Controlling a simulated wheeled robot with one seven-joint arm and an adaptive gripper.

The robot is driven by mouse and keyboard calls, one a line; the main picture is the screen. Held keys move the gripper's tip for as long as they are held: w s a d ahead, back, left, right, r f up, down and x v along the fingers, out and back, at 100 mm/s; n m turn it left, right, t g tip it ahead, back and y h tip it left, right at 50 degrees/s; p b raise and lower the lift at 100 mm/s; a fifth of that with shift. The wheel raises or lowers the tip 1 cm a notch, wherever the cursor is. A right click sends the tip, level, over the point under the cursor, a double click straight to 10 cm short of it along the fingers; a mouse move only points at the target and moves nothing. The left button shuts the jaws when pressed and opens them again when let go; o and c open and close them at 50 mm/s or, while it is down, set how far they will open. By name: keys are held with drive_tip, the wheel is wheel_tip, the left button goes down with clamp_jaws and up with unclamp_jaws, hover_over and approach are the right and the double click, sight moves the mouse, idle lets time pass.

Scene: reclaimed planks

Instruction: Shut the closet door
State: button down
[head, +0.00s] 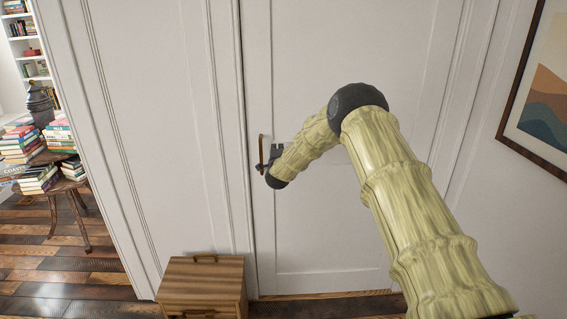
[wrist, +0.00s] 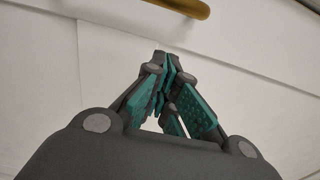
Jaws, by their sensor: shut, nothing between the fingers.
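The closet door (head: 345,40) is a white panelled door in the middle of the head view. It looks about flush with its white frame, but I cannot tell whether it is fully shut. A brass bar handle (head: 261,147) stands upright near its left edge; it also shows at the top of the wrist view (wrist: 185,8). My gripper (head: 262,167) is beside the handle's lower part, close to the door face. In the wrist view its teal-padded fingers (wrist: 162,60) are together and empty, apart from the handle. I cannot tell whether the fingertips touch the door.
A striped wooden box (head: 203,285) with a handle on top stands on the floor by the door's lower left. A framed picture (head: 540,100) hangs on the right wall. At far left, a small table (head: 75,185) bears books, with open plank floor (head: 65,255) below.

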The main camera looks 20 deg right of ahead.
drive_tip(key=shift+s+d+f+b+v, duration=0.25)
drive_tip(key=shift+d+f+b+v, duration=0.75)
drive_tip(key=shift+v, duration=3.05)
drive_tip(key=s+a+f+n+g+y, duration=0.2)
drive_tip(key=s+a+f+n, duration=0.25)
drive_tip(key=s+f, duration=0.55)
drive_tip(key=s+a+f+n+g+y, duration=0.25)
drive_tip(key=s+a+f, duration=0.25)
drive_tip(key=s+f, duration=0.45)
drive_tip(key=s+a+f+n+g+y, duration=0.1)
drive_tip(key=s+a+f+n+g, duration=0.3)
drive_tip(key=s+f, duration=0.65)
drive_tip(key=s+a+f+n+g, duration=0.1)
drive_tip(key=s+f+n+g, duration=0.3)
drive_tip(key=s, duration=0.6)
drive_tip(key=s+a+f+n+t, duration=0.1)
drive_tip(key=s+a+f+n, duration=0.1)
drive_tip(key=s+f, duration=0.6)
drive_tip(key=s+r+n+g, duration=0.2)
drive_tip(key=s+n+g, duration=0.2)
drive_tip(key=s, duration=1.9)
drive_tip(key=shift+s+n+g+y+b, duration=0.15)
drive_tip(key=shift+n+g+y+b, duration=0.25)
drive_tip(key=shift+g, duration=0.25)
drive_tip(key=shift+d, duration=0.15)
